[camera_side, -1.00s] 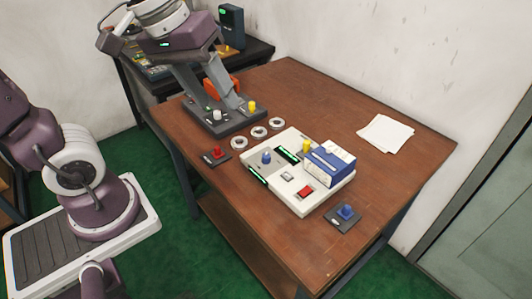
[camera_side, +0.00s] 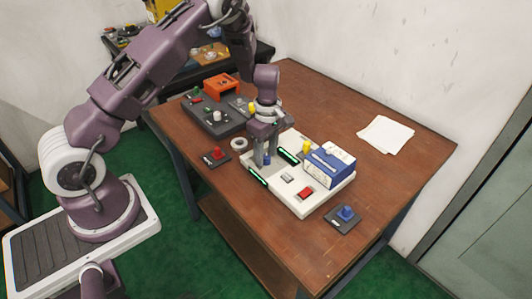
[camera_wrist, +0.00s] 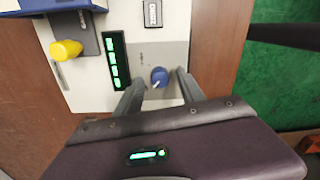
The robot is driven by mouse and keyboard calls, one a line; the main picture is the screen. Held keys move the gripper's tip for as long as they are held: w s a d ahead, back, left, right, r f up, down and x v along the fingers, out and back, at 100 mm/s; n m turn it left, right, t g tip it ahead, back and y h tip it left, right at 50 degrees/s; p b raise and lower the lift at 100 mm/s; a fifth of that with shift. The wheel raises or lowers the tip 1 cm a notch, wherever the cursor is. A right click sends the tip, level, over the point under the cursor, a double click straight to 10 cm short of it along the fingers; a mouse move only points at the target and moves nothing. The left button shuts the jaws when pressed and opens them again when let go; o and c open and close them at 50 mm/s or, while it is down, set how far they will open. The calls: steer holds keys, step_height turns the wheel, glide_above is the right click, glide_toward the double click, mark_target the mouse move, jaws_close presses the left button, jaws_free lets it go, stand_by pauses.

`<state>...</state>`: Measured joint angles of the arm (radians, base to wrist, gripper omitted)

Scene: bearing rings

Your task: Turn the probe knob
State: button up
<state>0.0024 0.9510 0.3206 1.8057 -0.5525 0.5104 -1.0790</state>
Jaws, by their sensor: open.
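The blue knob (camera_side: 267,160) stands on the left part of the white test panel (camera_side: 316,208). In the wrist view the blue knob (camera_wrist: 159,76), with a pale pointer mark, sits between my two fingertips on a grey patch. My gripper (camera_side: 266,155) is over the panel, pointing down, with its fingers open on either side of the knob. In the wrist view my gripper (camera_wrist: 159,78) shows a gap to the knob on both sides; whether either finger touches it cannot be told from the side view. No label reading "probe" is legible.
The panel carries a yellow knob (camera_side: 306,146), a red button (camera_side: 305,193) and a blue-white box (camera_side: 329,168). A red knob (camera_side: 217,153), a bearing ring (camera_side: 238,144) and a dark fixture (camera_side: 212,120) lie left; a separate blue knob (camera_side: 346,212) stands in front. The table's right side is mostly clear.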

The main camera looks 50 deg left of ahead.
steer(key=shift+f, duration=0.2)
jaws_close()
steer(key=shift+m, duration=0.3)
steer(key=m, duration=0.3)
steer(key=shift+m, duration=0.4)
steer(key=m, duration=0.4)
steer(key=shift+d+m, duration=0.1)
steer(key=shift+m, duration=0.2)
steer(key=m, duration=0.8)
steer(key=shift+m, duration=0.6)
